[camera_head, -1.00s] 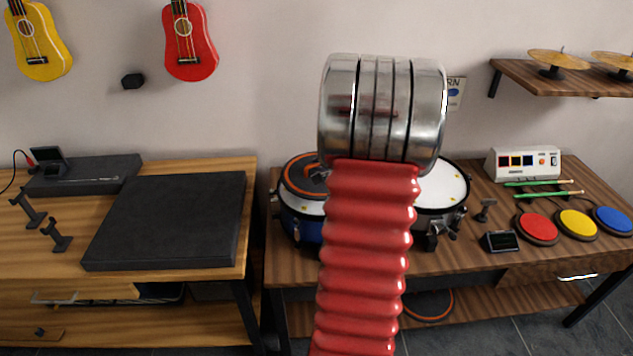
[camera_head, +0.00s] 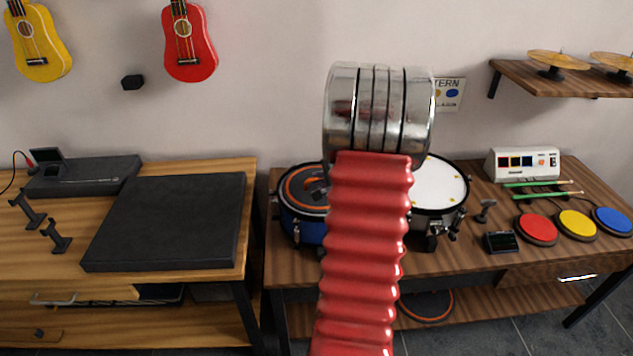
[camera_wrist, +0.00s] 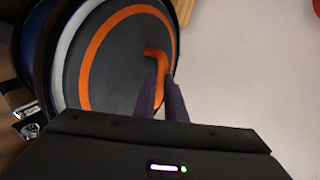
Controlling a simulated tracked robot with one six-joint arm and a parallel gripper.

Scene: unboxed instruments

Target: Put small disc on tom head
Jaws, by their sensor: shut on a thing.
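The small disc (camera_wrist: 118,62) is dark grey with an orange ring and an orange tab (camera_wrist: 158,68). My gripper (camera_wrist: 165,84) is shut on that tab in the wrist view. In the head view the disc (camera_head: 293,186) lies over the head of the blue tom (camera_head: 305,230), left of my arm. A pale crescent of the tom head (camera_wrist: 63,40) shows along the disc's left side in the wrist view. I cannot tell whether the disc touches the head. My arm hides the tom's right side in the head view.
A white-headed drum (camera_head: 437,187) stands right of the tom, partly behind my arm. A larger dark disc (camera_head: 425,305) lies on the lower shelf. Red (camera_head: 536,228), yellow (camera_head: 577,224) and blue pads sit farther right. A black slab (camera_head: 170,222) covers much of the left table.

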